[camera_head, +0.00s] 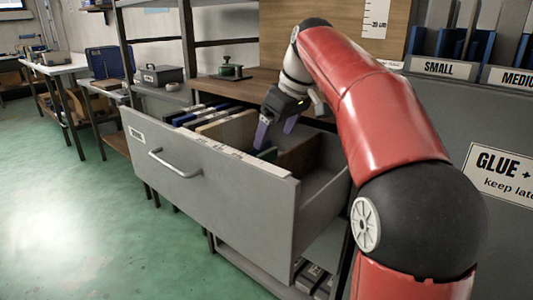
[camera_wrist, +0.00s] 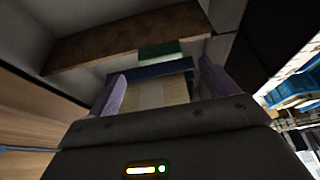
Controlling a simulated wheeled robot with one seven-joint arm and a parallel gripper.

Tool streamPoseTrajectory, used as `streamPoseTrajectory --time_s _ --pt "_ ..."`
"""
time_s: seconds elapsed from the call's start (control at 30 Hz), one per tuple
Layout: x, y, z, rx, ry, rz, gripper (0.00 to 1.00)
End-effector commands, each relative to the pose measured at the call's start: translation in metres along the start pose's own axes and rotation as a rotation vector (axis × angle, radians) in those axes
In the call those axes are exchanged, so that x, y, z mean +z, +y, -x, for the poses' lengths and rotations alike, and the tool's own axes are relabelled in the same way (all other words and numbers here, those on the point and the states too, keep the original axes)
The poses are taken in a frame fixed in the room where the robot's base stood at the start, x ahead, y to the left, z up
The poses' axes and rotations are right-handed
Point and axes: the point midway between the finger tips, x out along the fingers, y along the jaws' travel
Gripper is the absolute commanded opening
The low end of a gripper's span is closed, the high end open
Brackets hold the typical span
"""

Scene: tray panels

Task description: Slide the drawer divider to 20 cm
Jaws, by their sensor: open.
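The grey drawer (camera_head: 215,190) is pulled open, with a bar handle on its front and a pale strip with small marks along its top edge. Inside stand a light wooden panel (camera_head: 235,128) and a darker brown panel (camera_head: 300,157); I cannot tell which is the divider. My gripper (camera_head: 276,132) points down into the drawer between these panels, its purple fingers apart. In the wrist view, the brown panel (camera_wrist: 110,42) lies beyond the fingertips (camera_wrist: 163,86). A pale striped surface (camera_wrist: 150,92) shows between the fingers; contact is not visible.
Blue and pale folders (camera_head: 205,112) fill the drawer's left part. A small green-and-white item (camera_wrist: 160,52) and a blue one (camera_wrist: 165,70) lie inside. The green floor at left is clear.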

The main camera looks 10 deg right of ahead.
Motion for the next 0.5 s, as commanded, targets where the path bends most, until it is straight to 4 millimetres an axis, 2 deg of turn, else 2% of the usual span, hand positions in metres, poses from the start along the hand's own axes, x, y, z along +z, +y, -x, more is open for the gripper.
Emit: streamPoseTrajectory --time_s 0.03,0.2,0.33,0.5 --pt "0.002 -0.001 -0.012 -0.002 -0.003 0.0 0.85" --pt "0.001 -0.001 -0.038 -0.001 -0.003 -0.002 0.85" --pt "0.001 -0.001 -0.052 0.0 -0.001 -0.002 0.85" --pt "0.0 -0.001 -0.059 0.001 -0.001 -0.002 0.85"
